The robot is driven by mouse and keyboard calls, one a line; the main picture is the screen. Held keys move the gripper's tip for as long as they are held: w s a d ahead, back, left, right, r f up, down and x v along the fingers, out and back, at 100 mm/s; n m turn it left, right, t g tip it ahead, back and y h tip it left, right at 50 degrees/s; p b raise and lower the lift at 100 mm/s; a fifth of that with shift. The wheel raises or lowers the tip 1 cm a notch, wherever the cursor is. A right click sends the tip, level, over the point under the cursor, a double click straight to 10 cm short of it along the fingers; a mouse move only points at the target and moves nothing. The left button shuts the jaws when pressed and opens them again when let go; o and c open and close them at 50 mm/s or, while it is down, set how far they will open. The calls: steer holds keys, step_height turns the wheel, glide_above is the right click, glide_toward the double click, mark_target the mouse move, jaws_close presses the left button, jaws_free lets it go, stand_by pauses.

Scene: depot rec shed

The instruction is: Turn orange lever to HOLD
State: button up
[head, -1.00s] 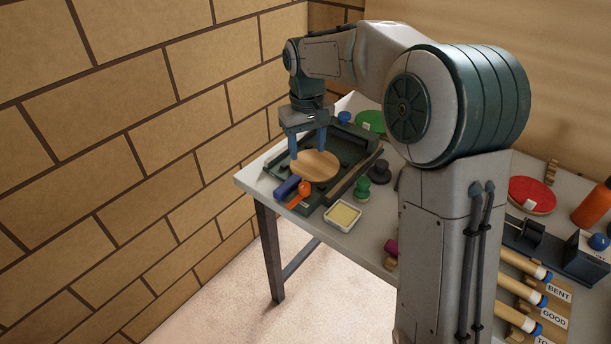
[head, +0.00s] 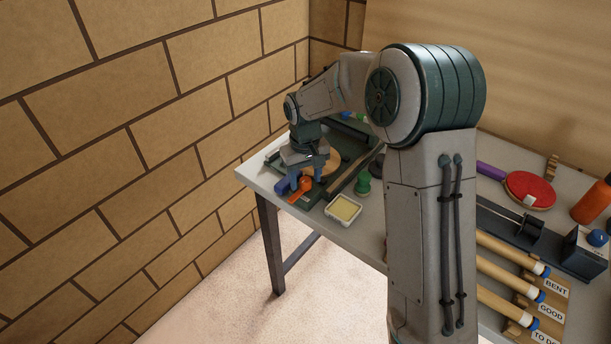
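The orange lever (head: 299,191) sits at the near left corner of a dark green tray-like fixture (head: 336,188) on the table. Its round end shows by the fingers and its narrow arm points toward the front left. A small pale label lies by the lever, too small to read. A round wooden disc (head: 333,161) on the fixture is partly hidden behind my gripper.
A blue handle (head: 281,187) lies close left of the lever. A pale square dish (head: 344,209) and a green knob-shaped piece (head: 363,183) stand to the right. A red paddle (head: 530,189) and an orange cylinder (head: 592,204) are far right. A brick wall (head: 150,170) rises at left.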

steer(key=c, duration=0.9)
steer(key=shift+m, duration=0.3)
steer(key=m+b, duration=0.2)
steer(key=m, duration=0.1)
steer(key=shift+m, duration=0.4)
steer(key=m+b, duration=0.1)
steer(key=m, duration=0.3)
steer(key=shift+m, duration=0.3)
steer(key=m, duration=0.4)
steer(key=shift+r+m, duration=0.1)
steer(key=shift+m, duration=2.2)
steer(key=shift+w, duration=0.1)
